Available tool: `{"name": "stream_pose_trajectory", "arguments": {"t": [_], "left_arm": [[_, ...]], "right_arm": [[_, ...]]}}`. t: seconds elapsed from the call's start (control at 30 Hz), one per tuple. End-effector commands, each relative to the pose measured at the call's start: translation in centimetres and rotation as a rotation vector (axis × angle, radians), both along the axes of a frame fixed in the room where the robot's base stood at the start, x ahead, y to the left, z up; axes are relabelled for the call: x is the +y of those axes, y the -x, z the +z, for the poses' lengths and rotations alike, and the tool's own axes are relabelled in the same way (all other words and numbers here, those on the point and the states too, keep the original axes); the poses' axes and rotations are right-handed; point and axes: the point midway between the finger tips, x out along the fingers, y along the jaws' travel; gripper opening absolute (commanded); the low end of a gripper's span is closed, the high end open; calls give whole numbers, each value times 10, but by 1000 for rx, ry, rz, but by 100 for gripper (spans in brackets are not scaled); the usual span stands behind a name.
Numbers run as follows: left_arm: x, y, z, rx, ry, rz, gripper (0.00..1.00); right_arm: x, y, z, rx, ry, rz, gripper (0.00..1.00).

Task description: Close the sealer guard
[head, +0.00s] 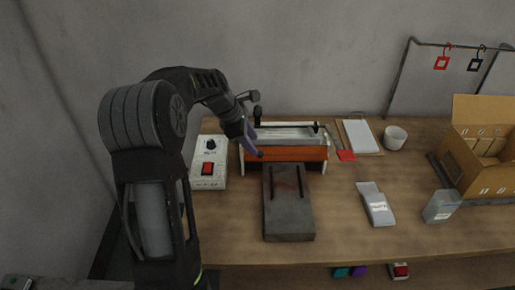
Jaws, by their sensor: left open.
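The sealer (288,154) stands near the back of the table, with a white body and an orange-brown front. Its guard looks like the clear panel (292,134) with a dark bar along the top; I cannot tell its exact angle. My left gripper (257,141) is open at the sealer's left end, close to the guard's left side. Whether it touches the guard is not clear. The arm covers part of the sealer's left end. My right gripper is not in view.
A control box (209,170) with a red switch stands left of the sealer. To the right are a clipboard (359,135), a white cup (395,138), a grey packet (375,205), a clear container (441,207) and a cardboard box (468,165).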

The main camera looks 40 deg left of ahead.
Motion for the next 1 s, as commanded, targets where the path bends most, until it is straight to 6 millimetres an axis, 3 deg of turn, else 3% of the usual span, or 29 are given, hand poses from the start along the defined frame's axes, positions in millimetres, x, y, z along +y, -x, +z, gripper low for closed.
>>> {"name": "stream_pose_trajectory", "arguments": {"t": [0.3, 0.63, 1.0], "left_arm": [[-8, -17, -39, 1, 0, 1, 43], [-8, -19, -43, -1, -1, 2, 43], [-8, -19, -43, -2, -1, 1, 14]], "right_arm": [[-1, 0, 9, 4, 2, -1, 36], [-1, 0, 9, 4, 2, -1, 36], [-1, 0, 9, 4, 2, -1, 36]]}}
